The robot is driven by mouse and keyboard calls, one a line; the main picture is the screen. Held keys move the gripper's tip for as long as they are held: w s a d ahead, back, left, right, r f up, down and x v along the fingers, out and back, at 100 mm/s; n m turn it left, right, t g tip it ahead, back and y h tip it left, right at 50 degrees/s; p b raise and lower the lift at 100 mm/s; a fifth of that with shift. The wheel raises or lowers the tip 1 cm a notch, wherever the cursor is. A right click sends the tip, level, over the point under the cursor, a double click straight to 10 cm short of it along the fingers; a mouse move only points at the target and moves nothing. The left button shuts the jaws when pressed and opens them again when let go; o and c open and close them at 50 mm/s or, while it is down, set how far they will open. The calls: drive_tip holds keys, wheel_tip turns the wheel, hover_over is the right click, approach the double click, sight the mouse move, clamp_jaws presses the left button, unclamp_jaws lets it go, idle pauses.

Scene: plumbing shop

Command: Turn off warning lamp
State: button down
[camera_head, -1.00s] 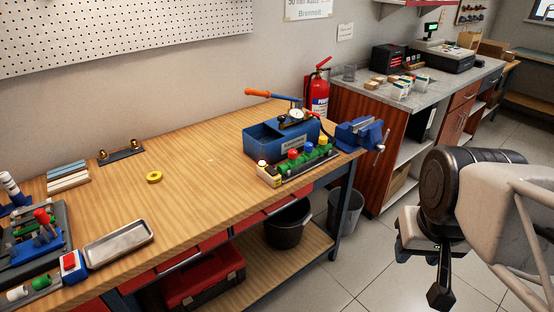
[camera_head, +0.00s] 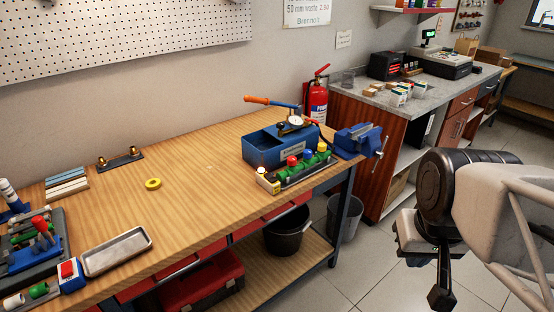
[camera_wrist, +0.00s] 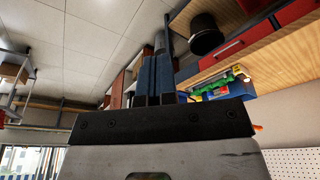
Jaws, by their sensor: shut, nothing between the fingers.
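On the workbench (camera_head: 200,200), a small white and yellow box with a pale round top (camera_head: 262,170) stands at the left end of a green valve manifold (camera_head: 300,170). It may be the warning lamp; it is too small to tell whether it is lit. A blue and white box with a red button or switch (camera_head: 68,269) stands at the front left of the bench. My gripper (camera_head: 441,297) hangs over the floor right of the bench, well away from both. In the wrist view its blue-grey fingers (camera_wrist: 153,65) are shut and empty.
A blue tub (camera_head: 262,150) with a gauge and orange-handled lever stands behind the manifold, and a blue vise (camera_head: 358,140) at the bench's right end. A metal tray (camera_head: 117,251) lies beside the switch box. A yellow ring (camera_head: 153,184) lies mid-bench, with clear wood around it.

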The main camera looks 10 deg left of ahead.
drive_tip(key=w+a+r+n, duration=0.2)
drive_tip(key=w+n, duration=0.2)
drive_tip(key=w, duration=0.2)
drive_tip(key=w+a+r+n, duration=0.1)
drive_tip(key=w+a+n, duration=0.2)
drive_tip(key=w, duration=0.4)
drive_tip(key=n+g+y, duration=0.1)
drive_tip(key=n+g, duration=0.1)
drive_tip(key=n, duration=1.8)
hover_over(268, 175)
drive_tip(key=s+d, duration=0.1)
wheel_tip(268, 175, down, 7)
drive_tip(key=shift+d, duration=0.15)
drive_tip(key=shift+s+f, duration=0.1)
drive_tip(key=shift+f, duration=0.1)
drive_tip(key=f, duration=0.9)
drive_tip(key=w+a+f, duration=0.1)
drive_tip(key=f, duration=0.3)
drive_tip(key=shift+w+a+f, duration=0.1)
drive_tip(key=shift+f, duration=0.2)
